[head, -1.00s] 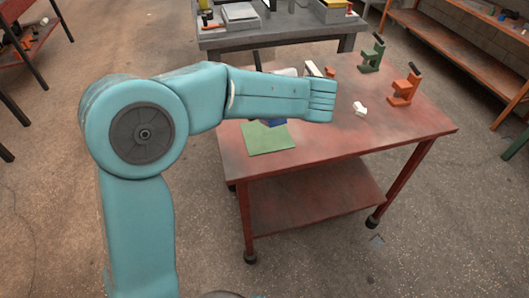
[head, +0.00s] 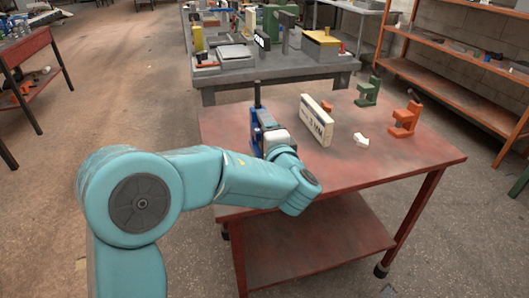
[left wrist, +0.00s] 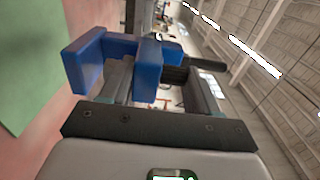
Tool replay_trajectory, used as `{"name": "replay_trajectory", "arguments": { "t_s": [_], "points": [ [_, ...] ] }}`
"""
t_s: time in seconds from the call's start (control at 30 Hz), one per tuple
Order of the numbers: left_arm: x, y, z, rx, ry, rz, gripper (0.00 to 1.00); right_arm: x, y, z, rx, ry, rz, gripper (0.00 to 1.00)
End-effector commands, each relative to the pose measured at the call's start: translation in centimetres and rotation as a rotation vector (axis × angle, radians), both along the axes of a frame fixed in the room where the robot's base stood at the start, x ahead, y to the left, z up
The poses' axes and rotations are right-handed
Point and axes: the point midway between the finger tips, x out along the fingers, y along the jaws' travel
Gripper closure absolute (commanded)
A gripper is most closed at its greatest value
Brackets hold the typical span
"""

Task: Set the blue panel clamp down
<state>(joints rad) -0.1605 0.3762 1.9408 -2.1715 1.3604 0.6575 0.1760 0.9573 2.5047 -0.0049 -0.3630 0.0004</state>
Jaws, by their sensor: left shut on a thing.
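The blue panel clamp (head: 257,122) is upright in the head view, its black handle pointing up, over the left part of the red table (head: 365,168). My left gripper (head: 273,138) is shut on it. In the left wrist view the clamp (left wrist: 146,68) lies across the jaws, its blue C-shaped end towards the table side. Whether its foot touches the table is hidden by my arm in the head view. A green mat (left wrist: 28,55) shows beside the clamp in the left wrist view; I cannot make it out in the head view. My right gripper is not in view.
A cream labelled block (head: 317,122) stands right of the clamp. A small white piece (head: 361,140), a green clamp (head: 368,92) and an orange clamp (head: 405,120) are farther right. A grey bench (head: 280,75) with several items stands behind. The table's front right is clear.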

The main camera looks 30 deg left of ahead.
Motion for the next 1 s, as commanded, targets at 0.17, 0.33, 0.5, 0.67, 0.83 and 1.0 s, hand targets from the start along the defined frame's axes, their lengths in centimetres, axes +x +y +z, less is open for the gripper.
{"name": "replay_trajectory", "arguments": {
  "t_s": [0.17,0.33,0.5,0.67,0.83,1.0],
  "points": [
    [0.0,0.0,-1.7,0.002,-0.001,0.002,0.92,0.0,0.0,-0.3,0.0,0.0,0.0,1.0],
    [0.0,0.0,-4.5,0.001,0.002,0.001,0.92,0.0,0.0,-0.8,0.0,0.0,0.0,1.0],
    [0.0,0.0,-5.4,0.001,-0.003,0.001,0.92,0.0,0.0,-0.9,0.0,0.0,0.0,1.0],
    [0.0,0.0,-5.3,0.0,-0.004,0.001,0.92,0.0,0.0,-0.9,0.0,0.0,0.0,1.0],
    [0.0,0.0,-5.6,-0.001,-0.001,0.001,0.26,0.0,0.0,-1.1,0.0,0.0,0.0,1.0],
    [0.0,0.0,-5.6,-0.001,-0.001,0.001,0.13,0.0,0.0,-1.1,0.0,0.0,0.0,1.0]
  ]
}}
